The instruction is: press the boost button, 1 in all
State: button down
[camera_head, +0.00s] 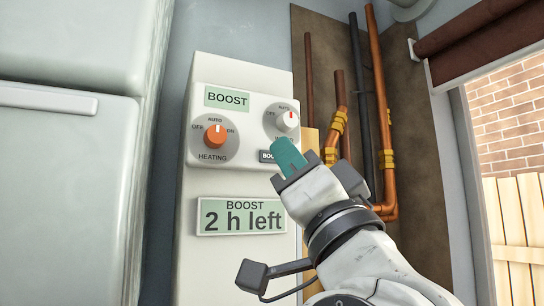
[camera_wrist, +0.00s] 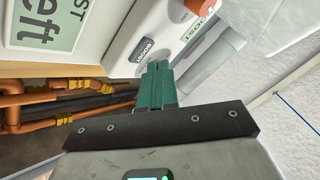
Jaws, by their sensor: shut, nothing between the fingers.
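A small dark plate lettered "BOO…" (camera_head: 266,156) sits low on the white control panel (camera_head: 250,157), its right part hidden by my fingers. In the wrist view the whole plate reads BOOST (camera_wrist: 142,49), just beyond my fingertips. I cannot make out a separate button cap. My gripper (camera_head: 287,155) has teal fingers, shut and empty, in front of the panel beside the plate. The fingers also show in the wrist view (camera_wrist: 156,76). I cannot tell whether they touch the panel. The upper display (camera_head: 227,99) reads BOOST. The lower display (camera_head: 241,217) reads "BOOST 2 h left".
An orange heating knob (camera_head: 215,136) and a white knob with a red mark (camera_head: 287,121) are on the panel, the white one just above my fingers. Copper pipes (camera_head: 380,120) run up a brown board on the right. A large pale appliance (camera_head: 65,190) stands left.

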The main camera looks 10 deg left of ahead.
jog(key=shift+s+d, duration=0.7)
jog(key=shift+s, duration=0.35)
jog(key=shift+s+d, duration=0.7)
jog(key=shift+s, duration=0.3)
